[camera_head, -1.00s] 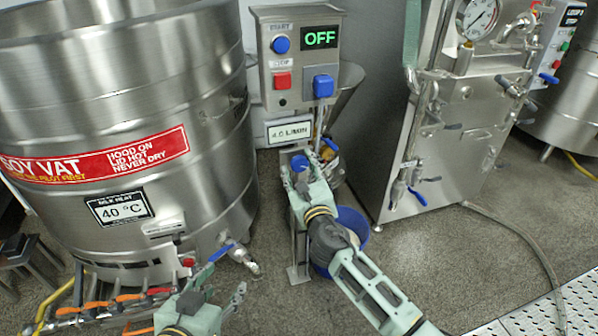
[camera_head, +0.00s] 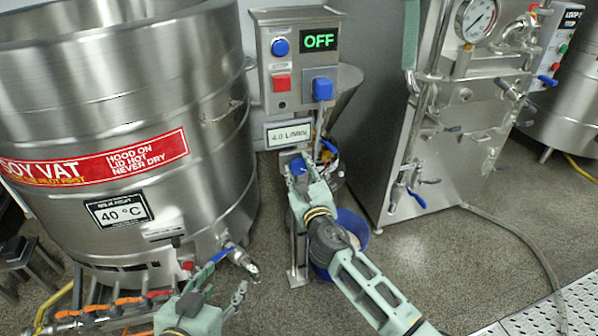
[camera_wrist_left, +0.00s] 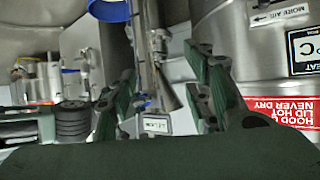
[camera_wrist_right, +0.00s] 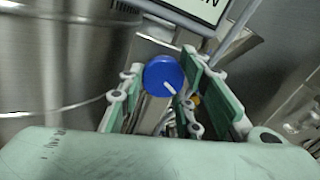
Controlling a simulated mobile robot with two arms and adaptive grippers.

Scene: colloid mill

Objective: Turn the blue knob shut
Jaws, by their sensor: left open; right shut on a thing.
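The blue knob (camera_head: 299,166) sits on top of a metal post below the flow display, partly hidden by my right gripper. In the right wrist view the round blue knob (camera_wrist_right: 161,72) shows a white pointer line slanting to the lower right. My right gripper (camera_head: 303,174) is shut on the knob, one finger on each side; its fingers also show in the right wrist view (camera_wrist_right: 160,92). My left gripper (camera_head: 222,287) is open and empty, low in front of the soy vat.
The control box (camera_head: 293,62) above reads OFF. The steel soy vat (camera_head: 110,90) with its blue-handled outlet valve (camera_head: 232,257) stands left. A blue bucket (camera_head: 352,222) is behind my right arm. A steel machine (camera_head: 440,130) with pipes stands right. A hose lies on the floor.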

